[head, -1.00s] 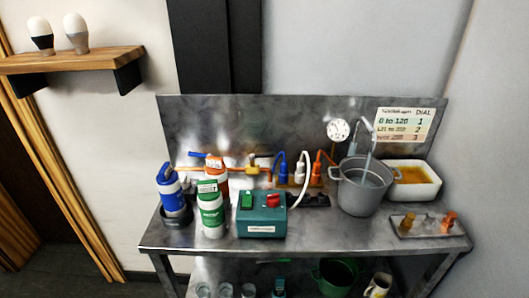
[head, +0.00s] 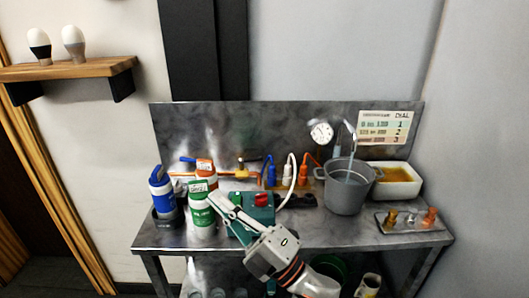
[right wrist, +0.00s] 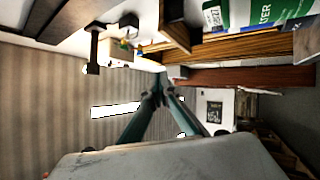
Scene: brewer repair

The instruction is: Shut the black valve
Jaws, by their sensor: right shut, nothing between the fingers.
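I cannot make out a black valve for certain in the head view. A pipe with small valves runs along the back of the bench, with a blue lever (head: 188,159) at its left end and a yellow-orange fitting (head: 241,171) further right. Bottles and my right arm hide parts of it. My right gripper (head: 222,197) is shut and empty, in front of the teal box and beside the green-and-white bottle. In the right wrist view its fingertips (right wrist: 160,88) meet with nothing between them. My left gripper is not in view.
A blue-and-white bottle (head: 162,194), a green-and-white bottle (head: 202,217) and an orange-labelled bottle (head: 205,167) crowd the left. The teal box (head: 262,215) has a red switch. A grey pot (head: 347,196) and a white tray (head: 414,183) stand right.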

